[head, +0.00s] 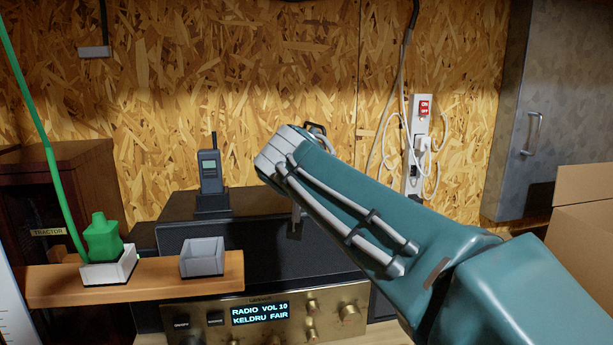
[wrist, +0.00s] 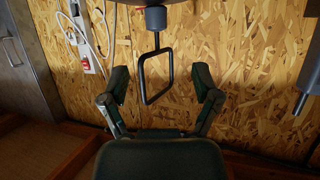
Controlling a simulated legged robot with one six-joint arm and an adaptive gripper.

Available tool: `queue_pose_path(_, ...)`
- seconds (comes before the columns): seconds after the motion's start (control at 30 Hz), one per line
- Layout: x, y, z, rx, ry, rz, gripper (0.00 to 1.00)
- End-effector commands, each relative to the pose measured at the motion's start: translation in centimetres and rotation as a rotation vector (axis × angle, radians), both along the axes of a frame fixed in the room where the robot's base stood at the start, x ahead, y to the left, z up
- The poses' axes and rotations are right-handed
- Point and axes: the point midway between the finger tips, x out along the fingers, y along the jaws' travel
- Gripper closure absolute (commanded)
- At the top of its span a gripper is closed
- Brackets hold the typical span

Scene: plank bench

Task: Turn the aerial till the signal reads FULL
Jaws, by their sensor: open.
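A dark loop aerial (wrist: 157,75) on a thin stem comes out of a grey round socket (wrist: 155,17); the wrist view looks upside down. The brass-fronted radio (head: 218,308) has a lit display (head: 260,313) reading RADIO VOL 10, KELDRU FAIR.
A handheld radio (head: 209,170) stands in a dark cradle to the left. A wooden shelf (head: 150,281) holds an empty grey tray (head: 202,257) and a white cup (head: 108,268) with a green item and a long green rod. A power strip (head: 417,150) with cables hangs behind my arm.

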Motion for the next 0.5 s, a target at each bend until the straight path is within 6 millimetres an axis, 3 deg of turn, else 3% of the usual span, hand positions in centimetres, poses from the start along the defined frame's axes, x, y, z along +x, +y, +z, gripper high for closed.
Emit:
queue_pose_path(0.17, 0.0, -0.1, 0.0, 0.000, 0.000, 0.001, 0.20)
queue_pose_path(0.5, 0.2, -2.2, 0.1, 0.004, -0.002, 0.139, 0.20)
